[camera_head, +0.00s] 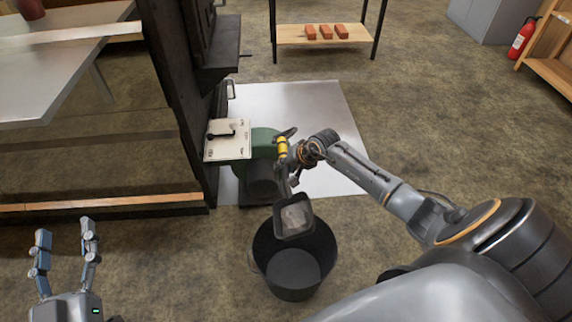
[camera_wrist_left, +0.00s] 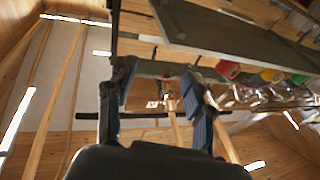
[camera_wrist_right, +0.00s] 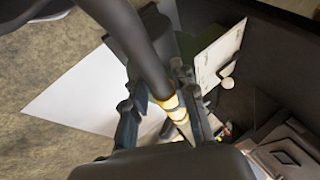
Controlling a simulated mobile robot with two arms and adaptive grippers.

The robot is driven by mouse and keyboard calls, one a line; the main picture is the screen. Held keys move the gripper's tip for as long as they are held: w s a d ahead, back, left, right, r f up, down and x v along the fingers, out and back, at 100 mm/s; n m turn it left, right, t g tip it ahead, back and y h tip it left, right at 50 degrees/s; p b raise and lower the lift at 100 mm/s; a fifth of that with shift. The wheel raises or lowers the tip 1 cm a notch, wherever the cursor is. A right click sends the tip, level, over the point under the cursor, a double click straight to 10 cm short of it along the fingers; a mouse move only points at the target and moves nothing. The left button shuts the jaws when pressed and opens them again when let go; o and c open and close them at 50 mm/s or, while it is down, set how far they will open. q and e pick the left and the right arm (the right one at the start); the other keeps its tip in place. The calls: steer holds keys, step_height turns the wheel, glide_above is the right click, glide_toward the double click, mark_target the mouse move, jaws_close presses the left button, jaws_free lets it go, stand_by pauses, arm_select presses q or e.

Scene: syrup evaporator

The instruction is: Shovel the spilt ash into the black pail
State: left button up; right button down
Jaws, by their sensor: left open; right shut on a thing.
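A shovel (camera_head: 293,221) with a grey pan hangs from my right gripper (camera_head: 289,157). My right gripper is shut on its handle at a yellow band, which also shows in the right wrist view (camera_wrist_right: 172,102). The shovel's pan is over the back rim of the black pail (camera_head: 292,278) and holds a pale grey patch that looks like ash. The pail stands upright on the floor; its visible inside looks dark, with a greyer bottom. My left gripper (camera_head: 66,250) is open and empty at the lower left, away from the shovel. I see no ash on the floor.
A white sheet (camera_head: 320,110) lies on the floor behind the pail. A green machine (camera_head: 262,143) and a dark frame (camera_head: 185,100) with a pale panel (camera_head: 228,139) stand close left of my right gripper. Bricks (camera_head: 326,32) lie on a shelf behind. Floor right of the sheet is clear.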

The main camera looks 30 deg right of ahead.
steer(key=shift+w+a+f+g+h+p, duration=0.25)
steer(key=shift+g+h+p, duration=0.1)
steer(key=shift+h, duration=0.25)
steer(key=shift+f+n+g+h, duration=0.25)
steer(key=shift+n+h, duration=0.05)
steer(key=shift+h, duration=0.1)
arm_select(q)
steer(key=shift+s+d+r+t+h+b, duration=0.1)
steer(key=shift+s+r+t+h+b, duration=0.2)
steer(key=shift+r+t, duration=0.45)
steer(key=shift+s+r+t+h+b, duration=0.15)
steer(key=shift+s+r+t+b, duration=0.25)
steer(key=shift+r, duration=0.65)
steer(key=shift+s+d+r+t+h+b, duration=0.1)
steer(key=shift+s+r+t+h+b, duration=0.25)
steer(key=shift+r+t, duration=0.45)
arm_select(e)
steer(key=shift+w+a+f+n+g+h, duration=0.15)
steer(key=shift+a+f+n+g+h, duration=0.15)
steer(key=shift+f+g+h, duration=0.55)
steer(key=shift+w+a+f+n+g+h, duration=0.1)
steer(key=shift+a+f+n+g+h, duration=0.35)
steer(key=shift+h, duration=0.7)
arm_select(q)
steer(key=shift+w+r, duration=0.1)
arm_select(e)
steer(key=shift+d+f+m, duration=0.1)
steer(key=shift+d+m, duration=0.1)
steer(key=shift+m, duration=0.05)
